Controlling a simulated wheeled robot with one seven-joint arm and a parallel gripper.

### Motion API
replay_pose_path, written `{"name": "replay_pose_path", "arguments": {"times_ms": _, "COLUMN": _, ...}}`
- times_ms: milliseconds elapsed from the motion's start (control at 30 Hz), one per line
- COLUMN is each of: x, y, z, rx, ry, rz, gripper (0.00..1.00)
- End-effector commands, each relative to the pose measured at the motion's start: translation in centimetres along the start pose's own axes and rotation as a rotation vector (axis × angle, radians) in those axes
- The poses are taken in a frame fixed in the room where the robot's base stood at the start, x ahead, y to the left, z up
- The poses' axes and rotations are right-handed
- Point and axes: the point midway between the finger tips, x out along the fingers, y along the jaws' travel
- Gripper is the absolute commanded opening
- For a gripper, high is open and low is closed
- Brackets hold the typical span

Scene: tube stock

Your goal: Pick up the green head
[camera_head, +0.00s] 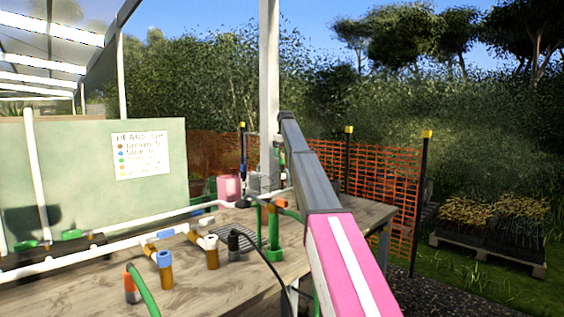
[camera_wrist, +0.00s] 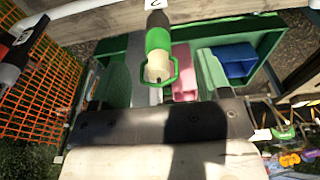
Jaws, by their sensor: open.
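A green head (camera_wrist: 158,40) shows near the top middle of the wrist view. The green head appears beyond the gap, apart from the fingers. In the head view my arm reaches up and away from the lower right, and its end is hidden. I cannot tell which green part there is the same head.
The wooden bench (camera_head: 200,297) carries brown fittings (camera_head: 212,257), a green standpipe (camera_head: 273,240) and white pipes (camera_head: 100,250). A plank (camera_wrist: 95,30) lies by the green head. Green (camera_wrist: 272,45), pink (camera_wrist: 184,75) and blue (camera_wrist: 235,62) bins lie beyond. Orange mesh (camera_head: 380,185) stands behind.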

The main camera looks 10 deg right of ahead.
Motion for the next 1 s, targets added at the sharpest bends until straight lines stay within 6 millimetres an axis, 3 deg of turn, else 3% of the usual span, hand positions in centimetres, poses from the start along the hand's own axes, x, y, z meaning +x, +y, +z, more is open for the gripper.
{"name": "replay_pose_path", "arguments": {"times_ms": 200, "x": 2.9, "y": 0.1, "z": 0.1, "rx": 0.000, "ry": 0.000, "rz": 0.000, "gripper": 0.70}}
{"name": "replay_pose_path", "arguments": {"times_ms": 433, "x": 3.2, "y": 0.2, "z": 0.1, "rx": 0.000, "ry": 0.000, "rz": 0.000, "gripper": 0.70}}
{"name": "replay_pose_path", "arguments": {"times_ms": 467, "x": 3.2, "y": 0.2, "z": 0.1, "rx": 0.000, "ry": 0.000, "rz": 0.000, "gripper": 0.67}}
{"name": "replay_pose_path", "arguments": {"times_ms": 600, "x": 3.2, "y": 0.1, "z": 0.1, "rx": 0.000, "ry": 0.000, "rz": 0.000, "gripper": 0.21}}
{"name": "replay_pose_path", "arguments": {"times_ms": 633, "x": 3.2, "y": 0.1, "z": 0.1, "rx": 0.000, "ry": 0.000, "rz": 0.000, "gripper": 0.18}}
{"name": "replay_pose_path", "arguments": {"times_ms": 1000, "x": 2.7, "y": 0.2, "z": 0.0, "rx": 0.000, "ry": 0.001, "rz": 0.001, "gripper": 0.17}}
